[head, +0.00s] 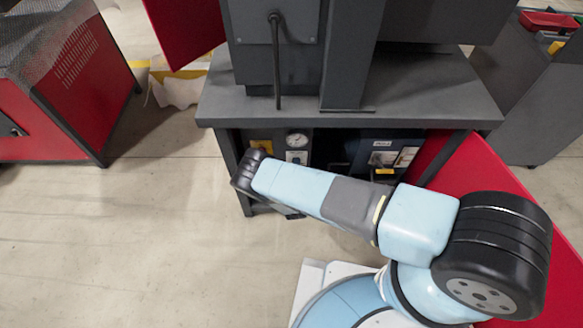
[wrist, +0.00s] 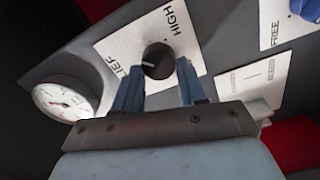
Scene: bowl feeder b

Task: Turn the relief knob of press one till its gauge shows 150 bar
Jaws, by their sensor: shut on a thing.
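In the wrist view the black relief knob (wrist: 157,60) sits on a white plate lettered HIGH and partly showing the word relief. A white pointer line on the knob points left in the picture. My gripper (wrist: 160,67) is shut on the knob, one finger on each side. The round pressure gauge (wrist: 65,98) is left of the knob, seen at a slant; its needle shows faintly but the figure cannot be read. The head view shows the gauge (head: 297,140) under the bench; my arm hides the gripper there.
A blue handle (wrist: 306,9) by a plate lettered FREE is at the wrist view's upper right. In the head view a dark bench (head: 430,95) overhangs the panels. A red panel (head: 500,200) leans at right, a red cabinet (head: 50,100) stands at left. Floor at left is clear.

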